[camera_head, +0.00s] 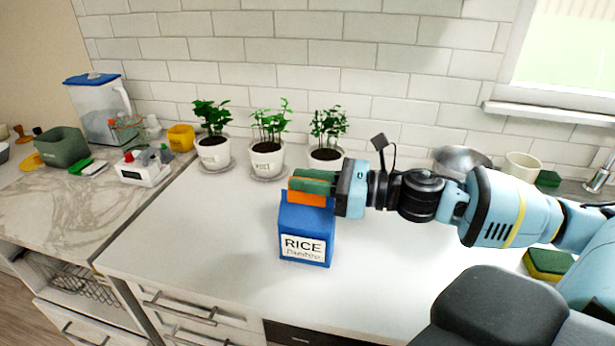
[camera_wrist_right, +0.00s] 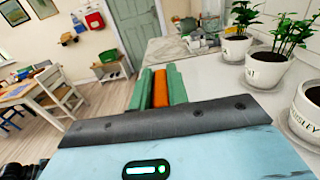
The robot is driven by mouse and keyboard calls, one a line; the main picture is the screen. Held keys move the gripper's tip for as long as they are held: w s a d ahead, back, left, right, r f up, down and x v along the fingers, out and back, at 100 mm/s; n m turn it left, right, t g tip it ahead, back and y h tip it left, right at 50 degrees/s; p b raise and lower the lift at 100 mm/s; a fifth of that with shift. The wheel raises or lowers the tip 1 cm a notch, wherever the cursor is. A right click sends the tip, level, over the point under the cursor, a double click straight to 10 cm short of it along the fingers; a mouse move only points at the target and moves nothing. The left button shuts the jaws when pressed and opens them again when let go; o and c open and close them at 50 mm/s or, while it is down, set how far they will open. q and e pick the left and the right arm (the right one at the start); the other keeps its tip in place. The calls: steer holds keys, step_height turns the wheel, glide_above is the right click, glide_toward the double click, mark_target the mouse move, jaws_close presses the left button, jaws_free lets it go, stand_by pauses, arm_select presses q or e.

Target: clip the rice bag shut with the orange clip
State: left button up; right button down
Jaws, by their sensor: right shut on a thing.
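The blue rice bag (camera_head: 306,222) stands upright on the white counter in the head view, its label facing me. The orange clip (camera_head: 307,198) is at the top edge of the bag. My right gripper (camera_head: 312,184) is shut on the clip, with its green fingers on either side of it. In the right wrist view the clip (camera_wrist_right: 160,88) shows between the green fingers (camera_wrist_right: 161,86). The fingers hide part of the clip, so I cannot tell whether it grips the bag's top. My left gripper is not in view.
Three potted plants, the middle one (camera_head: 266,160) among them, stand behind the bag along the tiled wall. A green-yellow sponge (camera_head: 548,263) lies at the right. The counter left of the bag is clear.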

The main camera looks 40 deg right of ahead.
steer(key=shift+f, duration=0.15)
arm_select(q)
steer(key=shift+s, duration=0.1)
arm_select(e)
steer(key=c, duration=1.3)
jaws_free()
steer(key=shift+s+d, duration=0.1)
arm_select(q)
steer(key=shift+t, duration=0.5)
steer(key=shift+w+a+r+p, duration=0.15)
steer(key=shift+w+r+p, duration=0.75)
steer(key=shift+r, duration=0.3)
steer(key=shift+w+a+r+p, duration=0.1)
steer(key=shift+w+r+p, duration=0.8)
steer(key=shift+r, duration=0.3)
arm_select(e)
steer(key=shift+v, duration=3.75)
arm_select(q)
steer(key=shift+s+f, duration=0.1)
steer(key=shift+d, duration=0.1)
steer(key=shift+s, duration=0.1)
